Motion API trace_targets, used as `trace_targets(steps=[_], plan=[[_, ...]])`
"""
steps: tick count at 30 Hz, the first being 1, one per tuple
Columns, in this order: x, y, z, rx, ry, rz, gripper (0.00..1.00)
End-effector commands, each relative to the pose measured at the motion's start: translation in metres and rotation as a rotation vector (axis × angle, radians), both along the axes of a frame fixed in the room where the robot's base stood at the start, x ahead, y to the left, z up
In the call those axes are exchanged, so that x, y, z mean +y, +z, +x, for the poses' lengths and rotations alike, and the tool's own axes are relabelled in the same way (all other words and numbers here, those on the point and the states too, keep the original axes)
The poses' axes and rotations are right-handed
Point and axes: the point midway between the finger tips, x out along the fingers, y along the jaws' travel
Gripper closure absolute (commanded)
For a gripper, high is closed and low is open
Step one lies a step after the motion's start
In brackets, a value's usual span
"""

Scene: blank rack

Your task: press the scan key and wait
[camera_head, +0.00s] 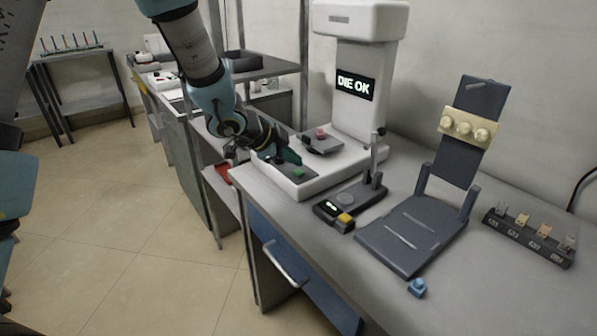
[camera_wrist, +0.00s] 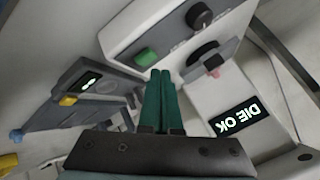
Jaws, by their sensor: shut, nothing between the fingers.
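My gripper (camera_head: 292,157) is shut and empty, just above the front panel of the white scanner machine (camera_head: 357,85). In the wrist view its green fingers (camera_wrist: 160,75) lie together, pointing toward the panel. A green key (camera_head: 298,174) sits on the dark panel; it also shows in the wrist view (camera_wrist: 146,57), a little left of the fingertips and seemingly apart from them. The machine's screen (camera_head: 355,86) reads "DIE OK". A pinkish-red piece (camera_head: 321,133) rests on the machine's small dark platform (camera_head: 322,143). A black knob (camera_wrist: 199,16) shows on the panel in the wrist view.
A small dark device with a yellow button (camera_head: 345,218) stands right of the machine. Further right are a dark tilted stand (camera_head: 412,235) with cream knobs, a small blue piece (camera_head: 417,287) and a labelled rack (camera_head: 528,238). Bare grey tabletop (camera_head: 480,285) lies at front right.

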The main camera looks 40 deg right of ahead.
Motion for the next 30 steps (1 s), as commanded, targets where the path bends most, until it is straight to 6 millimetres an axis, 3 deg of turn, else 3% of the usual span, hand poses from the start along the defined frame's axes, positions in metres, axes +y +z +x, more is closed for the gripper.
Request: trace_targets(steps=[30], plan=[[0.0,-0.0083,-0.0001,0.001,0.001,0.0,1.0]])
